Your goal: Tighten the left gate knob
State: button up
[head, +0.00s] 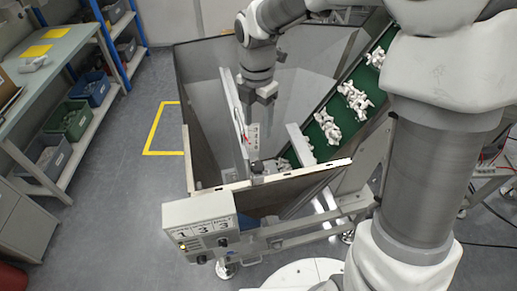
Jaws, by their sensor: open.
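My gripper (262,98) points down inside the grey hopper, above a pale upright plate with markings (252,138). It is open and I see nothing between its fingers. A small dark knob-like part (257,168) sits below the gripper at the hopper's front rim, near the foot of the marked plate. It is too small to tell whether it is the left gate knob or how tight it is. The gripper is apart from it.
A green conveyor (334,112) with white parts rises to the right. A control box (201,227) is fixed at the hopper's front left corner. The hopper's rim (311,173) surrounds the gripper. A shelf with bins (68,118) stands left; floor between is clear.

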aim_at(258, 165)
notch_tip(258, 165, down, 16)
jog(key=shift+r, duration=0.1)
dwell(0.4)
grip_shut()
